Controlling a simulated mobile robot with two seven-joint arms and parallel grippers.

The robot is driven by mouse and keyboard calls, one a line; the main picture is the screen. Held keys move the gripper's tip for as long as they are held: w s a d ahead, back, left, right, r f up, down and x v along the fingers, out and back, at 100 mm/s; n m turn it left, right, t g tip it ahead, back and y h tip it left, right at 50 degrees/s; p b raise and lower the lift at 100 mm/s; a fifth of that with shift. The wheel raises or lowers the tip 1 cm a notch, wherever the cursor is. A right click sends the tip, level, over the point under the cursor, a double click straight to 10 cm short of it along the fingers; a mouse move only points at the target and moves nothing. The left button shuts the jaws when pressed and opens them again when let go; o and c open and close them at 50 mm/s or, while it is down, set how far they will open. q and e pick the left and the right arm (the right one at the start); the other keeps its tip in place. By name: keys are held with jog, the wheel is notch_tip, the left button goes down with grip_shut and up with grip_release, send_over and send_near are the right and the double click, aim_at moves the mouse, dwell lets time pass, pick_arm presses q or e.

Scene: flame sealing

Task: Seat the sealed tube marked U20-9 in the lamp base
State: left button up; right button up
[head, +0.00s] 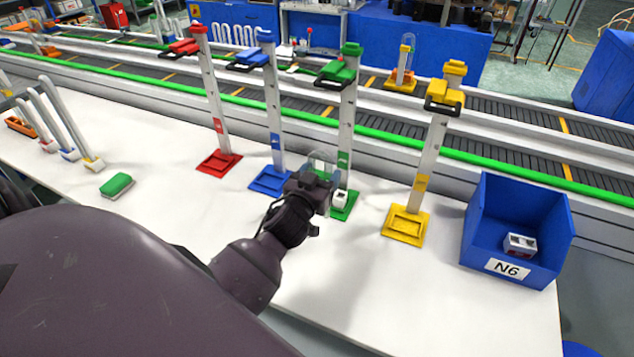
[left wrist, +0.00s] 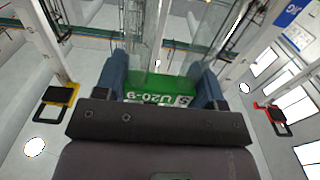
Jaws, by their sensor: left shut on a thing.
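My left gripper (head: 318,182) is in front of the foot of the green stand (head: 346,125). It is shut on the tube marked U20-9. In the left wrist view the tube's green end (left wrist: 165,90) sits between the two fingers, its marking upside down. Clear glass extends beyond it. In the head view the tube's clear rounded top (head: 320,157) shows above the gripper; the gripper hides much of the rest. A small white block (head: 340,199) stands on the green foot plate, just right of the gripper. I cannot tell whether tube and block touch. My right gripper is not in view.
Red (head: 212,110), blue (head: 272,115) and yellow (head: 430,150) stands flank the green one. A green pad (head: 117,185) lies left. A conveyor (head: 520,165) runs behind. The table front right is clear.

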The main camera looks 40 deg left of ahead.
pick_arm(q)
jog(key=b, duration=0.2)
send_near(342, 146)
jog(key=w, duration=0.3)
jog(key=shift+w+a+r, duration=0.2)
jog(key=shift+w+a, duration=0.1)
jog(key=shift+w, duration=0.2)
jog(key=shift+w+a+r, duration=0.2)
jog(key=shift+w+a, duration=0.15)
jog(key=shift+w, duration=0.15)
jog(key=shift+w+a+r+b, duration=0.1)
jog(key=shift+w+b, duration=0.2)
jog(key=shift+w, duration=0.25)
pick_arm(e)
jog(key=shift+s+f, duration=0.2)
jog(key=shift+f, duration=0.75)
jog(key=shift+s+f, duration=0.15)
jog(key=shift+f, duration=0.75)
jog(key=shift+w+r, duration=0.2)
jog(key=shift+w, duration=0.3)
pick_arm(q)
jog(key=shift+f, duration=0.25)
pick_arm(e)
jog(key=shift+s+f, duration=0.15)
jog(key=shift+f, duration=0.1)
pick_arm(q)
jog(key=shift+f, duration=0.1)
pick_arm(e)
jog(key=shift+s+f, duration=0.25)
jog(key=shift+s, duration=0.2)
